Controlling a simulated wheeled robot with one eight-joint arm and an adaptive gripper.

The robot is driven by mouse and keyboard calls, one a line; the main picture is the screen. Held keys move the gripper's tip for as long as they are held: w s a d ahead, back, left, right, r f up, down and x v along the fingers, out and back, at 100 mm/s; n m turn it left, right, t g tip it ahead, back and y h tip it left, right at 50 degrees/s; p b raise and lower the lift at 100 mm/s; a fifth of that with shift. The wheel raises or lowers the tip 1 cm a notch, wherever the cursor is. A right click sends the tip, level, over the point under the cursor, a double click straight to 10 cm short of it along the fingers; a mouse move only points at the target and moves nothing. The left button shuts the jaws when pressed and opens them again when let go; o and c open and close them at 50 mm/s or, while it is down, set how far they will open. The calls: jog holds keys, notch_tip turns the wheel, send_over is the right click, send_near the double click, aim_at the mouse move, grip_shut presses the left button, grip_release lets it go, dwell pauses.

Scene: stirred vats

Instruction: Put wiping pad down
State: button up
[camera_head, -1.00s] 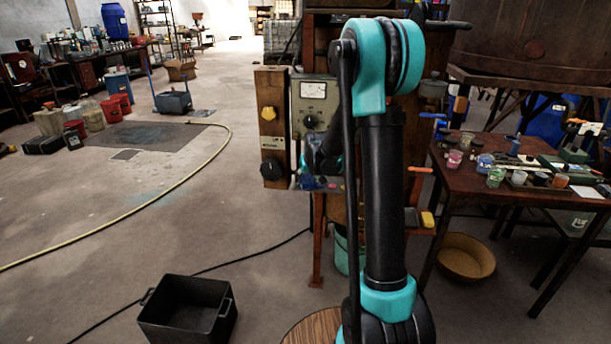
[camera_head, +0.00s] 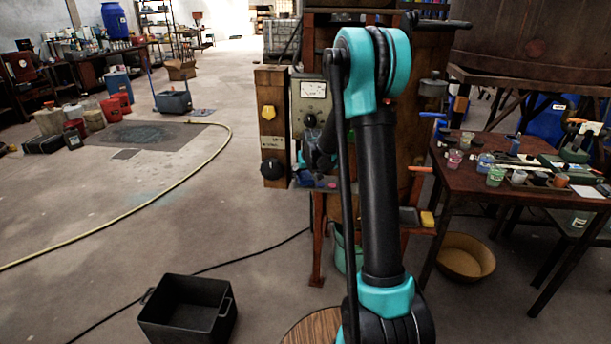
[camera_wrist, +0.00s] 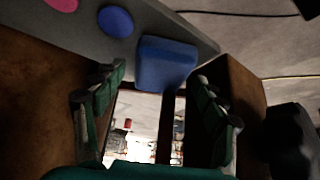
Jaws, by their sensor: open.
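A blue block-shaped pad (camera_wrist: 167,63), which looks like the wiping pad, rests on a grey ledge (camera_wrist: 190,28) in the wrist view. My gripper (camera_wrist: 163,82) is open, with its two green fingers apart on either side of the pad's near end. I see a gap between each finger and the pad. In the head view my gripper is mostly hidden behind my arm, in front of the control panel; the ledge (camera_head: 318,187) shows below it, and the pad cannot be made out clearly.
A round blue piece (camera_wrist: 115,20) and a pink one (camera_wrist: 62,4) sit on the ledge beside the pad. The panel (camera_head: 311,95) with a gauge stands close behind. A cluttered table (camera_head: 470,185) is at right. A black bin (camera_head: 188,308) stands on the floor.

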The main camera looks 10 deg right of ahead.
jog(key=shift+s+r, duration=0.25)
jog(key=shift+r, duration=0.3)
jog(key=s+d+f+g, duration=0.1)
jog(key=s+d, duration=0.1)
jog(key=s, duration=1.8)
jog(key=s+d+g, duration=0.1)
jog(key=s+d, duration=0.1)
jog(key=s, duration=1.9)
jog(key=shift+f+m, duration=0.35)
jog(key=shift+m, duration=0.05)
jog(key=shift+o, duration=0.3)
jog(key=shift+s, duration=0.1)
